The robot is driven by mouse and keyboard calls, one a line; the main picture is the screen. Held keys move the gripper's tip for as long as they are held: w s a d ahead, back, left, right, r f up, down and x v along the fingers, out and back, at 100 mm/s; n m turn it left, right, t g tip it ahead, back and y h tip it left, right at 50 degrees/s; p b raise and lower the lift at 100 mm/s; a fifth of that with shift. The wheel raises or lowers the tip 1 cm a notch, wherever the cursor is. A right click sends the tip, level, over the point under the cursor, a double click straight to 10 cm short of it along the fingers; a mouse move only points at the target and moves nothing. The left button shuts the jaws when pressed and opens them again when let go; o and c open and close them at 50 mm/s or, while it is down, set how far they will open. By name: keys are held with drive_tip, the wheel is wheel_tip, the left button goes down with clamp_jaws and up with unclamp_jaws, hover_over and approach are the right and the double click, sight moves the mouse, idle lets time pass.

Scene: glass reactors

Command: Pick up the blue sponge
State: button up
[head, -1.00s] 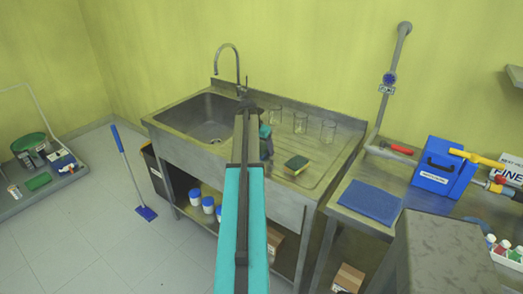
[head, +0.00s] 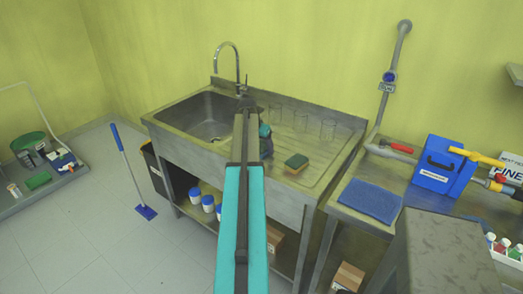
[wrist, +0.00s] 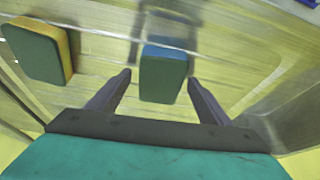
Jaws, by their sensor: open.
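The blue sponge (wrist: 164,54), with a blue face and a dark green face, shows in the middle of the wrist view on the ribbed steel drainboard. My gripper (wrist: 158,77) is open, and the sponge appears between its two fingertips, close to the right one. I cannot tell whether the fingers are low enough to flank it or touch it. In the head view my arm hides the blue sponge.
A yellow and green sponge (head: 296,163) lies on the drainboard; it also shows at the left of the wrist view (wrist: 38,52). Several glass beakers (head: 328,130) stand behind it. The sink basin (head: 205,120) is to the left, with a tap (head: 237,62). A blue cloth (head: 369,200) lies on the right bench.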

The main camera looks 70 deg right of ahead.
drive_tip(key=shift+f, duration=0.15)
idle(0.3)
drive_tip(key=c, duration=1.1)
drive_tip(key=shift+r+b, duration=1.3)
drive_tip(key=shift+r, duration=4)
